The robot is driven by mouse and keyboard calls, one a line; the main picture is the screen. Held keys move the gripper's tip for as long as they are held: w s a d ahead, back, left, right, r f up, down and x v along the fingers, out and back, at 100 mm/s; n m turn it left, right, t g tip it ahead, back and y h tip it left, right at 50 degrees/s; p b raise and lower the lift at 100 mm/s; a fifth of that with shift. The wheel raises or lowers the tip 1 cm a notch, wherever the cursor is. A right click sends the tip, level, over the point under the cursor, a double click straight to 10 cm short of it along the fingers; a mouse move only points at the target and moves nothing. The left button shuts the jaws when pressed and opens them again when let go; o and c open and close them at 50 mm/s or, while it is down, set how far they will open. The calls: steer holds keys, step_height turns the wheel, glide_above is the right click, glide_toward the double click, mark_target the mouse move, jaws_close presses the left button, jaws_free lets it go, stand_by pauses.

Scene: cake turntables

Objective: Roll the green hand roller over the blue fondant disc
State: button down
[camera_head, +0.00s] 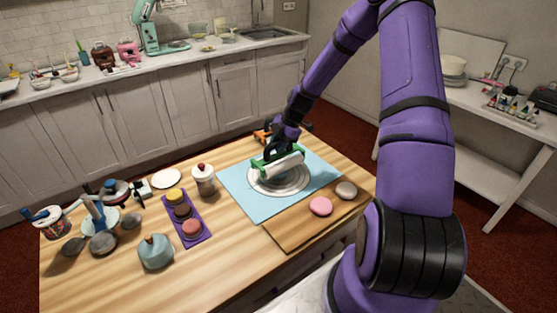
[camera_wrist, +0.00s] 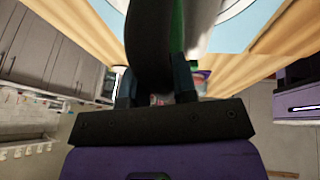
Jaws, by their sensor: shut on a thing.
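The hand roller (camera_head: 284,163) has a green frame and a pale cylinder. It lies over a round pale, ringed disc (camera_head: 288,188) on a light blue mat (camera_head: 238,190). The disc looks grey-white rather than blue, and the roller hides its far part. My gripper (camera_head: 273,147) is shut on the roller's handle from above. In the wrist view a dark handle (camera_wrist: 150,40) sits between the fingers, with the green frame and pale cylinder beside it. I cannot tell whether the cylinder touches the disc.
A wooden board (camera_head: 290,232) with a pink disc (camera_head: 321,206) and a grey disc (camera_head: 346,190) lies in front of the mat. A lidded jar (camera_head: 204,181), a purple tray (camera_head: 198,235) of coloured discs and a teal pot (camera_head: 156,252) stand left. The table's front left is clear.

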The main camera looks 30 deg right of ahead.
steer(key=shift+f, duration=1.1)
stand_by(0.4)
steer(key=shift+w+f, duration=0.15)
stand_by(0.6)
steer(key=shift+w+f, duration=0.1)
steer(key=shift+w, duration=0.15)
steer(key=shift+s, duration=0.1)
stand_by(0.3)
steer(key=shift+s, duration=0.5)
